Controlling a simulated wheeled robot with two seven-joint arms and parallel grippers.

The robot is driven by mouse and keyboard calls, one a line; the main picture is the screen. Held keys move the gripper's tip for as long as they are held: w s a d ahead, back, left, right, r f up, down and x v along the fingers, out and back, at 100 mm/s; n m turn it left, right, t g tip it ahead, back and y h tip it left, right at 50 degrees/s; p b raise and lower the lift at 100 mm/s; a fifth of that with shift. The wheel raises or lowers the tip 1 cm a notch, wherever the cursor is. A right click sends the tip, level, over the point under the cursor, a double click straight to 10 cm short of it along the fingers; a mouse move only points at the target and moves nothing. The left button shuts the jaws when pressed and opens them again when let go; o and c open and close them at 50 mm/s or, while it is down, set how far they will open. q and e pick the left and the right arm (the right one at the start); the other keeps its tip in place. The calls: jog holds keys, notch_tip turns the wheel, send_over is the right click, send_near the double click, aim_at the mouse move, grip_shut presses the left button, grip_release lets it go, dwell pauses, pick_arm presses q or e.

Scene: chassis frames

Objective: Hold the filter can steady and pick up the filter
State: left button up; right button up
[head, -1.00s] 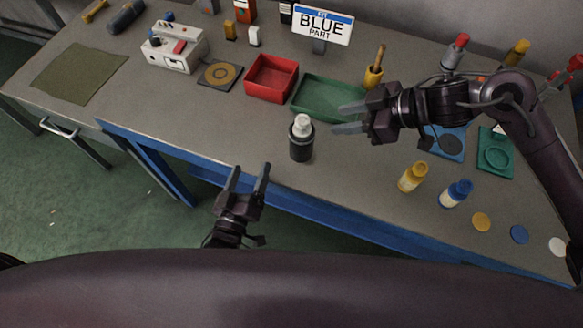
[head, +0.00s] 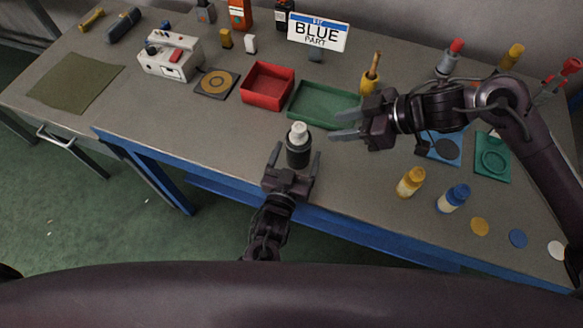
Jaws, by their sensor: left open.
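The filter can (head: 298,154) is a dark upright cylinder near the table's front edge in the head view. The white filter (head: 299,131) stands up out of its top. My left gripper (head: 296,156) is open, with one finger on each side of the can's lower part; I cannot tell whether they touch it. My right gripper (head: 342,125) is open and empty, just right of the filter, its fingers pointing left.
A red tray (head: 268,105) and a green tray (head: 300,112) lie behind the can. A sign (head: 318,32) reads "BLUE PART".

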pick_arm(q)
jog(key=shift+x, duration=0.95)
jog(key=shift+c, duration=0.2)
